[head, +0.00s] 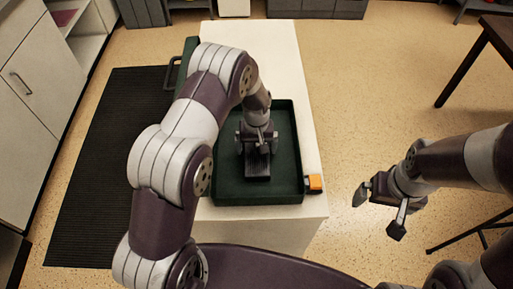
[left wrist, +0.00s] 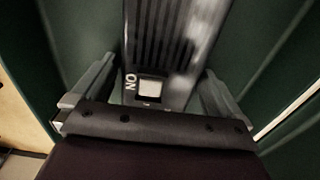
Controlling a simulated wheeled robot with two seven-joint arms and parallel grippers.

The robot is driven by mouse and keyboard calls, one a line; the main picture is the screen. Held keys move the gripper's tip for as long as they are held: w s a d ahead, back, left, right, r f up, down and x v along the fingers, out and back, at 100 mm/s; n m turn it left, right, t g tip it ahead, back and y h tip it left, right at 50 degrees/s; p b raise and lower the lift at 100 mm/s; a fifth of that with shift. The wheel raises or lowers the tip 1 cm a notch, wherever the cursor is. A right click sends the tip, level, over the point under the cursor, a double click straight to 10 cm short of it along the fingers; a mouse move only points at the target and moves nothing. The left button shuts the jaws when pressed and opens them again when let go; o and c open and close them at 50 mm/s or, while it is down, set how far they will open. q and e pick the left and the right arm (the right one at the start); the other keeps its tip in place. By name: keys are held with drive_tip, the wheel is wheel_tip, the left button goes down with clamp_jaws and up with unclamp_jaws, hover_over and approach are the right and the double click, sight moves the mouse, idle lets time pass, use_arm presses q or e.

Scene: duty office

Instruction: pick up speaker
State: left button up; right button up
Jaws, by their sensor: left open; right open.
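The speaker (head: 257,170) looks like a dark, ribbed box lying in the green tray (head: 225,197) on the white table. In the left wrist view the speaker (left wrist: 165,35) shows dark slats, a pale square button and white lettering. My left gripper (head: 257,142) is over the speaker, pointing down. Its two fingers are apart, one on each side of the speaker in the left wrist view; I cannot tell whether they touch it. The speaker's far part is hidden under the gripper in the head view. My right gripper (head: 378,212) is open and empty, right of the table above the floor.
A dark green handled object (head: 175,72) is at the table's left edge. White cabinets (head: 35,100) stand at the left, dark table legs (head: 462,68) at the right.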

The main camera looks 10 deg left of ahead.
use_arm(q)
drive_tip(key=shift+r, duration=0.1)
drive_tip(key=c, duration=1.3)
